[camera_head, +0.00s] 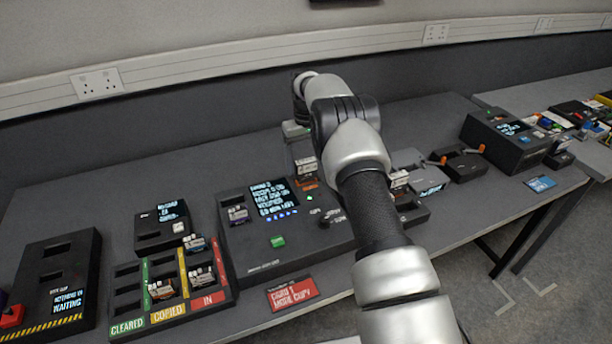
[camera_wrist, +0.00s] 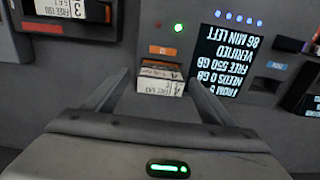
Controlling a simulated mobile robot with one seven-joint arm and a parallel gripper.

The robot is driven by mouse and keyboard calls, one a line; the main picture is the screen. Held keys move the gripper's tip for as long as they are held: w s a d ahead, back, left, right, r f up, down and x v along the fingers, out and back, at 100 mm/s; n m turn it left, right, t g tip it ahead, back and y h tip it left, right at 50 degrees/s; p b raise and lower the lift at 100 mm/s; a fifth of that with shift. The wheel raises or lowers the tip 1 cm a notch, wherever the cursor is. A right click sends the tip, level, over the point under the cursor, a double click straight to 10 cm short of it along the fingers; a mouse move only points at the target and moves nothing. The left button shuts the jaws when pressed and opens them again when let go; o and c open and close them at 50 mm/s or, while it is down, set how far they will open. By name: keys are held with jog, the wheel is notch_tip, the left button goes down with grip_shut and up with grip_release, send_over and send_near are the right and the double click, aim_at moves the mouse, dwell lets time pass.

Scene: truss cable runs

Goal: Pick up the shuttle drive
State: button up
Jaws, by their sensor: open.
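My gripper (camera_wrist: 160,88) is open in the wrist view, its two fingers spread on either side of a small drive (camera_wrist: 160,80). This drive has a white label and an orange-brown body and stands in the orange-tagged slot of the black copier. I cannot read the name "shuttle" on it. The fingers look apart from its sides; the height gap is unclear. In the head view the drive (camera_head: 306,167) shows just below my gripper, which my arm partly hides. Another white-labelled drive (camera_wrist: 62,8) with an orange end sits at the wrist view's top left.
The copier (camera_head: 262,240) has a lit screen (camera_wrist: 238,50) and another drive (camera_head: 238,213) in its left slot. A sorting tray (camera_head: 130,325) with several drives stands left of it. A red card (camera_head: 292,292) lies in front. Black boxes (camera_head: 505,140) stand at right.

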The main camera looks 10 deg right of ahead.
jog(key=shift+f, duration=0.7)
jog(key=shift+r, duration=0.1)
jog(key=c, duration=1.4)
